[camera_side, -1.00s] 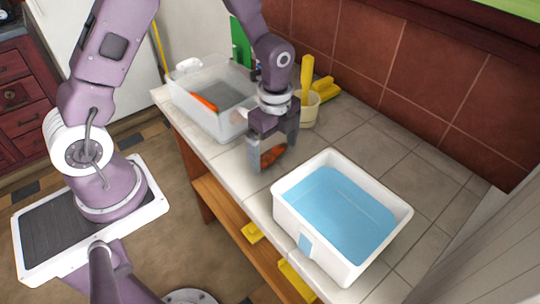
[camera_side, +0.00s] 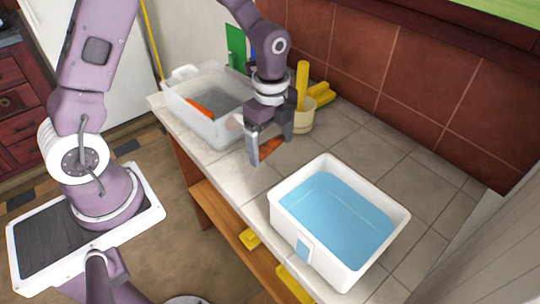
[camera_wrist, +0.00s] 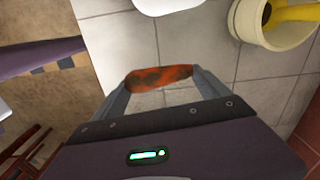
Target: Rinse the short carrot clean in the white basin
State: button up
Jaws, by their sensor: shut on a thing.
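My gripper (camera_side: 267,152) is shut on a short carrot (camera_side: 270,147), held above the counter between the clear bin and the white basin. In the wrist view the short carrot (camera_wrist: 158,78) lies across between the two fingertips, orange with dark brown dirt patches. The white basin (camera_side: 283,217) stands on the counter at the right in the side view, holding blue water (camera_side: 335,215). The carrot is apart from the basin, to its upper left. Another, longer-looking orange carrot (camera_side: 200,107) lies in the clear bin (camera_side: 215,130) at the left.
A cream pot (camera_side: 303,120) with a yellow handle in it stands behind my gripper, with a yellow item (camera_side: 322,93) beside it. The tiled counter (camera_side: 375,150) is clear behind the basin. A tiled wall (camera_side: 420,80) bounds the back.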

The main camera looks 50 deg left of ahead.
aim_at(272, 144)
notch_tip(272, 144, up, 4)
jog(key=shift+r, duration=0.1)
jog(key=s+d+r+m, duration=0.1)
jog(key=d+r+m, duration=0.2)
jog(key=d, duration=0.8)
jog(key=s+d+r+m, duration=0.2)
jog(key=d+m, duration=0.2)
jog(key=d, duration=0.7)
jog(key=shift+w+f, duration=0.2)
jog(key=shift+f, duration=6)
notch_tip(272, 144, up, 13)
jog(key=shift+f, duration=0.15)
